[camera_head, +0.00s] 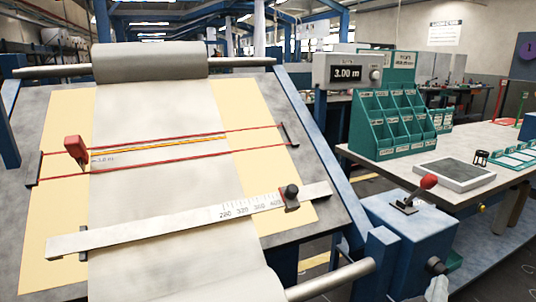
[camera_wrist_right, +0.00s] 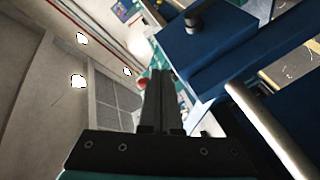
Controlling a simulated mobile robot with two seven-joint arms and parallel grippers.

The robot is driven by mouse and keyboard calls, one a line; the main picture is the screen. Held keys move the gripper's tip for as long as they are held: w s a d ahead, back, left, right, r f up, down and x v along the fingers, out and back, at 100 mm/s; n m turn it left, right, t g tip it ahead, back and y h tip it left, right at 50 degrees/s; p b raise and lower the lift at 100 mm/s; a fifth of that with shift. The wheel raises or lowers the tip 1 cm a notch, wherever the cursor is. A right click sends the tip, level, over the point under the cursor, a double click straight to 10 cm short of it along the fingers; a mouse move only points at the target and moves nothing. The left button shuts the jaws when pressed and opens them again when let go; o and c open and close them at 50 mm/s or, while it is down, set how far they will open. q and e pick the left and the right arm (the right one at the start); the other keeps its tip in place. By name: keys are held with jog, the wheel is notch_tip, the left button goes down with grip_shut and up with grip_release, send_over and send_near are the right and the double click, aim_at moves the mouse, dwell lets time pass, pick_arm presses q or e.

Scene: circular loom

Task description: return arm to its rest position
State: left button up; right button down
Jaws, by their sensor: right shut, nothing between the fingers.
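My right gripper (camera_wrist_right: 159,78) shows in the right wrist view, its two dark fingers together with nothing between them. In the head view only a small grey and white end of my right arm shows at the bottom right edge, beside the blue control box (camera_head: 384,222). The gripper is apart from the red-knobbed lever (camera_head: 428,182) on top of that box. My left gripper is in neither view.
The sloped board (camera_head: 59,97) carries pale fabric (camera_head: 150,120), red bands and a ruler bar (camera_head: 160,228). A metal roller (camera_head: 331,280) sticks out near my right arm. A workbench (camera_head: 400,172) with green bins (camera_head: 392,125) stands at right.

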jog(key=s+a+f+g+y, duration=0.2)
jog(key=s+f, duration=0.1)
jog(key=f, duration=0.3)
jog(key=s+a+f+g+y, duration=0.1)
jog(key=s+f+g+y, duration=0.15)
jog(key=f, duration=0.35)
jog(key=s+a+f+g+y, duration=0.5)
jog(key=s+a+f+y, duration=0.35)
jog(key=s, duration=0.45)
notch_tip(320, 180, down, 20)
jog(key=h, duration=0.2)
jog(key=s+d+f, duration=0.2)
jog(key=s+f, duration=0.3)
jog(key=f, duration=0.2)
jog(key=s+d+f, duration=0.3)
jog(key=s+f, duration=0.3)
jog(key=f, duration=0.1)
jog(key=shift+s+f+n+g+h, duration=0.2)
jog(key=shift+f+n+g+h, duration=0.1)
jog(key=shift+f+g, duration=0.15)
